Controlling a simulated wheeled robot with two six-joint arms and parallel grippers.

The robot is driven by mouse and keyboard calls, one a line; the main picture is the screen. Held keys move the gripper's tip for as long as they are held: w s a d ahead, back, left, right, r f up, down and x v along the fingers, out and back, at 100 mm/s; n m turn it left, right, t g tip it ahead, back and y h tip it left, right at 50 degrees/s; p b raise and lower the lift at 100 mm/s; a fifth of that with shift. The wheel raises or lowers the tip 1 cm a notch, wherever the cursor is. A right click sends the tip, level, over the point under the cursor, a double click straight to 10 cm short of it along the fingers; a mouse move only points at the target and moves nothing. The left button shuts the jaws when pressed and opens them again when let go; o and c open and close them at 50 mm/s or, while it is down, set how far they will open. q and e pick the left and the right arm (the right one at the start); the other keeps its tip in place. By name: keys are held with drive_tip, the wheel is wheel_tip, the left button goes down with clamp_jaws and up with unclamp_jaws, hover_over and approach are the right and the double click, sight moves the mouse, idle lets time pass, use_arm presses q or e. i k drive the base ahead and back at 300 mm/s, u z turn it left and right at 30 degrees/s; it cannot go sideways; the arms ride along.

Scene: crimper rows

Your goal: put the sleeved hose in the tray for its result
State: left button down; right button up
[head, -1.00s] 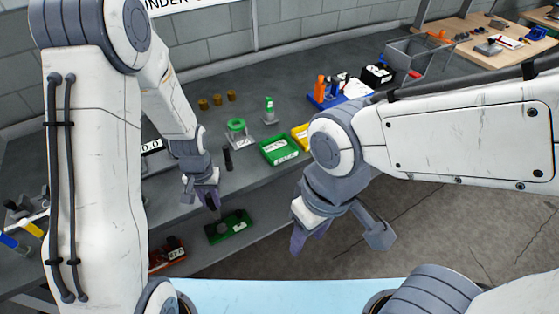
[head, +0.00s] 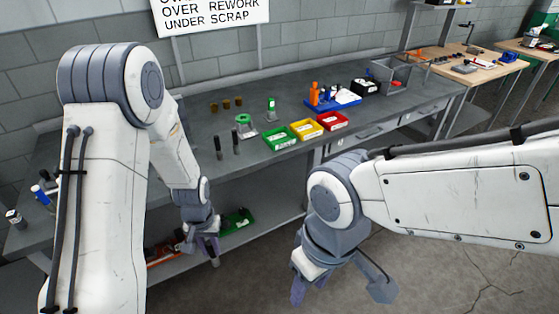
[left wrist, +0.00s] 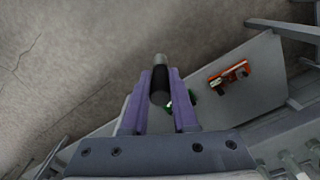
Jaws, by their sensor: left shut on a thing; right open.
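My left gripper (head: 205,246) is shut on the sleeved hose (left wrist: 159,83), a dark cylinder with a grey end that projects past the purple fingers. In the head view the hose (head: 215,261) hangs below the fingers, in front of the bench's lower shelf. Three trays stand along the bench's front edge: green (head: 270,142), yellow (head: 296,133) and red (head: 323,124), each with a white label. My right gripper (head: 305,288) is open, off the bench over the floor; its fingers are partly hidden.
Two dark upright cylinders (head: 218,148) and a stand with a green ring (head: 244,124) are left of the trays. A blue holder (head: 345,101) stands behind. The lower shelf has a green tray (head: 238,220). A wall sign (head: 210,14) reads OVER REWORK, UNDER SCRAP.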

sight(280, 141)
drive_tip(key=z, duration=0.2)
drive_tip(key=k, duration=0.25)
drive_tip(key=u, duration=0.95)
drive_tip(key=i, duration=1.05)
drive_tip(key=z, duration=0.5)
